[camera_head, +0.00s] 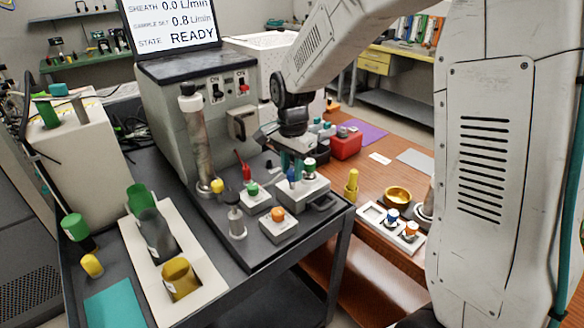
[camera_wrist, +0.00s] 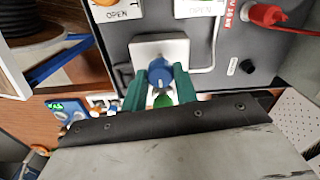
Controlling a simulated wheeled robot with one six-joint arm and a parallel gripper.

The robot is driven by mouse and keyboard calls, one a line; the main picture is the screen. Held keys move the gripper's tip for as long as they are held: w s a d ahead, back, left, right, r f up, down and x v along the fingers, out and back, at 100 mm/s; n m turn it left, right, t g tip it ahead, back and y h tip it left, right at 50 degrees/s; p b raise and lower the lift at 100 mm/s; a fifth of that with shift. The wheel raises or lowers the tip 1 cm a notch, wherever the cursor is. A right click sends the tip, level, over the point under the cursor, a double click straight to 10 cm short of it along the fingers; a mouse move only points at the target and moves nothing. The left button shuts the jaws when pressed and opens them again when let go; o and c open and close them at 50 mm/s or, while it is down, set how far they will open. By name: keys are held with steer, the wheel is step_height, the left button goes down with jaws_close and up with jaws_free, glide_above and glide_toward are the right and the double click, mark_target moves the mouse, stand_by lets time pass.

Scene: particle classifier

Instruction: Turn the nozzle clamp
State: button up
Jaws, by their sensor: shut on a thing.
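My gripper (camera_head: 291,165) reaches down over the grey tray of the bench instrument. In the wrist view its two green fingers (camera_wrist: 160,83) are closed on the sides of a blue knob (camera_wrist: 159,71). The blue knob also shows in the head view (camera_head: 292,175), at a pale metal block (camera_head: 304,196). It appears to be the nozzle clamp, but I read no label on it. A green part (camera_wrist: 162,100) shows between the fingers below the knob in the wrist view. The finger contact is partly hidden in the head view.
A red lever (camera_head: 246,171), a green-knobbed block (camera_head: 252,190) and an orange-knobbed block (camera_head: 278,215) stand close by. A tall glass column (camera_head: 197,140) rises to the left. The instrument screen (camera_head: 173,22) reads READY. A red box (camera_head: 346,143) sits on the wooden table behind.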

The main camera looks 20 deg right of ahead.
mark_target(293, 172)
steer(key=o, duration=1)
steer(key=shift+r, duration=0.1)
step_height(293, 172, up, 8)
steer(key=shift+f, duration=0.15)
steer(key=shift+s+n, duration=0.1)
steer(key=shift+n, duration=0.5)
steer(key=s+d+r+n, duration=0.1)
steer(key=s+n, duration=0.3)
steer(key=s, duration=0.6)
steer(key=s+d+r+n+t, duration=0.1)
steer(key=s+r+n, duration=0.1)
steer(key=s, duration=0.7)
steer(key=s+d+r+n, duration=0.1)
steer(key=s+n, duration=0.4)
steer(key=s, duration=0.5)
steer(key=shift+s+r+n, duration=0.3)
steer(key=shift+r, duration=0.1)
